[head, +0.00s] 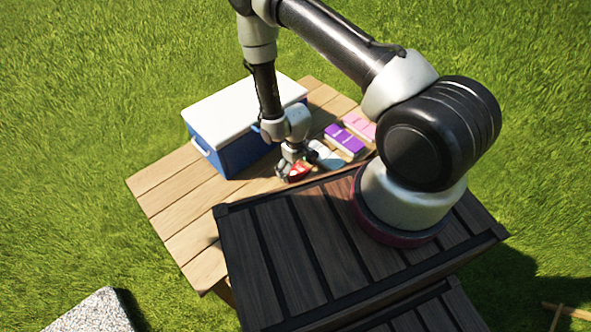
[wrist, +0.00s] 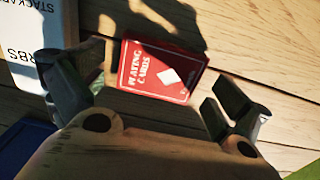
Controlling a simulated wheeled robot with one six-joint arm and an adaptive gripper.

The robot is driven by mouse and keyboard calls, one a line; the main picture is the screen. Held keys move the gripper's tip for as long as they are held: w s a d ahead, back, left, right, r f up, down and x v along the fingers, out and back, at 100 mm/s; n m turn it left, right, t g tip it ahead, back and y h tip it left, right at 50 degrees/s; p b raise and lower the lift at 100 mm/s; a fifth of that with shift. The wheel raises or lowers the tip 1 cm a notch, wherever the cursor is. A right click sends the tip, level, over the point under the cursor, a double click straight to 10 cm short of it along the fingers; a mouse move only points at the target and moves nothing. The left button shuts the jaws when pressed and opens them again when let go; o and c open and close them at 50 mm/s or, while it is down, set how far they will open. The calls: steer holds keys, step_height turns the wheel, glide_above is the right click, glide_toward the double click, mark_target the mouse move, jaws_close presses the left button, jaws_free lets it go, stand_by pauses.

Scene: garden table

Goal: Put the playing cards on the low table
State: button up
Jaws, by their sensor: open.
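The playing cards (wrist: 165,70) are a red box with white lettering and a white diamond. They lie flat on pale wooden planks in the wrist view, and show as a small red patch (head: 299,171) in the head view, partly hidden by my gripper. My gripper (head: 291,168) points down at the box. In the wrist view, its two fingers (wrist: 162,82) are apart, one on each side of the box, with gaps visible. I cannot tell which surface is the low table; the cards lie on a pale plank table (head: 165,199).
A blue cooler with a white lid (head: 240,108) stands close behind my gripper. A white-and-blue box (head: 326,155), a purple box (head: 344,139) and a pink box (head: 360,126) lie to the right. The table's left part is clear. A speckled stone block (head: 95,312) stands on the grass.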

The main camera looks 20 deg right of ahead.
step_height(320, 180, up, 11)
step_height(320, 180, up, 16)
steer(key=m+t, duration=0.1)
glide_above(295, 172)
steer(key=w+d, duration=0.2)
steer(key=w, duration=0.2)
steer(key=s+d+r+m+t, duration=0.15)
steer(key=d+r, duration=0.25)
steer(key=r, duration=1)
steer(key=s+d+r+m+t, duration=0.1)
steer(key=s+d+r, duration=0.2)
steer(key=s+r, duration=0.6)
steer(key=s+d+r+m, duration=0.1)
steer(key=s+d+r, duration=0.3)
steer(key=s+r, duration=0.6)
steer(key=shift+s+t, duration=0.35)
steer(key=shift+s, duration=0.9)
